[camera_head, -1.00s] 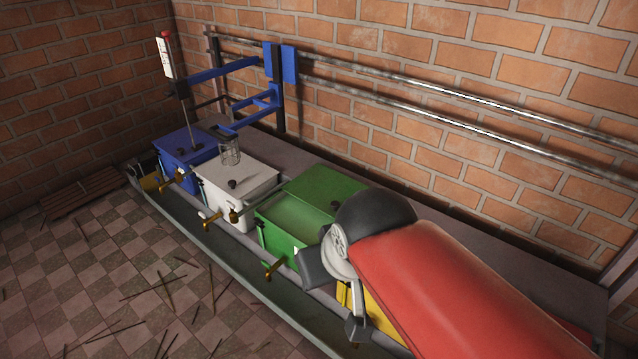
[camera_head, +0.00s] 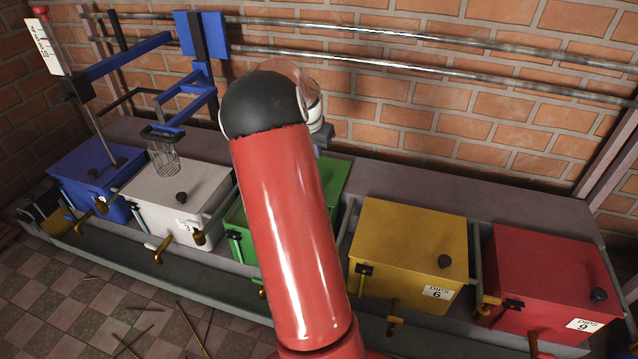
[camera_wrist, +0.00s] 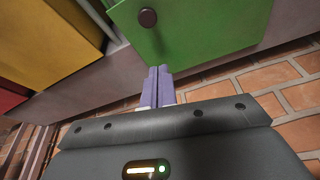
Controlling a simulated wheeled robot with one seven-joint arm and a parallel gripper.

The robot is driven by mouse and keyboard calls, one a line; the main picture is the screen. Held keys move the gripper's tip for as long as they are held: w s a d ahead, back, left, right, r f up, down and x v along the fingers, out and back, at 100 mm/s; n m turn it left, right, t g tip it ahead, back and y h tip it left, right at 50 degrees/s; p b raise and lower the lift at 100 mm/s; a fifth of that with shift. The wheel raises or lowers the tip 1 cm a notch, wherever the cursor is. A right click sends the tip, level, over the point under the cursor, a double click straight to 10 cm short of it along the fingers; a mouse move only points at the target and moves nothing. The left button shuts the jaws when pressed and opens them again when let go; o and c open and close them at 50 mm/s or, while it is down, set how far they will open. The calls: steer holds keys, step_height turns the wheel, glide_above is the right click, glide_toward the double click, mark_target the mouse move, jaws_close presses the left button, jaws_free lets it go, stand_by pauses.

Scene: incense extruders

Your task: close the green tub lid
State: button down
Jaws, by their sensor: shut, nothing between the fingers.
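The green tub (camera_head: 239,237) stands between the white and yellow tubs, mostly hidden behind my red arm in the head view. A green surface (camera_head: 337,178) shows to the right of the arm. In the wrist view the green lid (camera_wrist: 205,25) fills the top, with a dark round knob (camera_wrist: 148,17) on it. My gripper (camera_wrist: 158,70) is shut and empty, its purple fingertips at the lid's lower edge in that view. I cannot tell whether they touch it.
A blue tub (camera_head: 90,172) and white tub (camera_head: 180,200) stand to the left; yellow (camera_head: 410,240) and red (camera_head: 550,275) tubs to the right, lids down. A wire basket (camera_head: 165,160) hangs over the white tub. Metal rails (camera_head: 420,45) run along the brick wall behind.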

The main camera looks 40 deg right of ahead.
step_height(320, 180, down, 3)
steer(key=d, duration=0.3)
steer(key=b, duration=0.2)
glide_toward(330, 180)
steer(key=shift+m, duration=0.3)
steer(key=x, duration=0.5)
steer(key=shift+w+f, duration=0.1)
steer(key=shift+f, duration=0.1)
steer(key=a, duration=0.2)
steer(key=shift+s+a+r, duration=0.2)
steer(key=shift+s+a, duration=0.05)
steer(key=shift+a, duration=0.1)
steer(key=shift+s+a, duration=0.15)
steer(key=shift+a, duration=0.45)
